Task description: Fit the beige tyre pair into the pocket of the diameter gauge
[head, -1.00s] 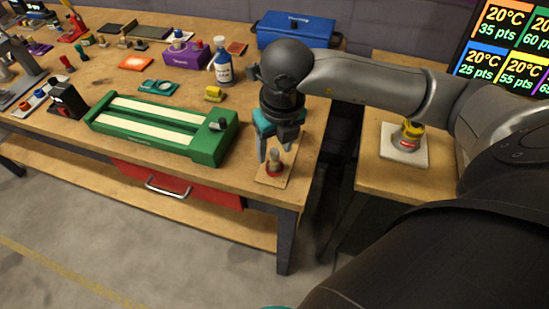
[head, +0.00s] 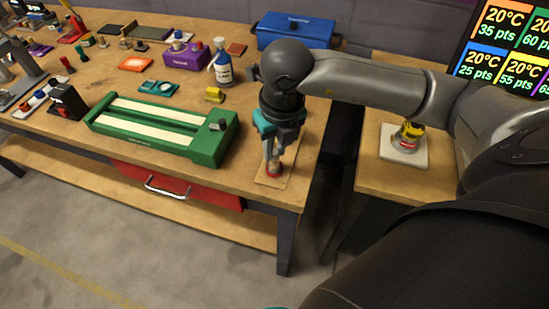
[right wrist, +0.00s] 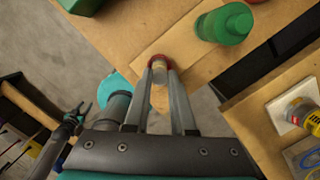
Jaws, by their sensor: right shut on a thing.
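My right gripper (head: 273,163) points down over a small wooden board (head: 262,180) at the near right corner of the bench. Its fingers are shut on a small beige piece (right wrist: 159,76), which I take for the beige tyre pair. I cannot tell for certain which item is the diameter gauge; a teal plate with round openings (head: 158,88) lies mid-bench.
A long green box with two pale strips (head: 150,125) lies left of the gripper. A yellow block (head: 215,95), white-and-blue bottle (head: 223,70) and purple box (head: 186,56) stand behind. A gap separates the side table (head: 370,170).

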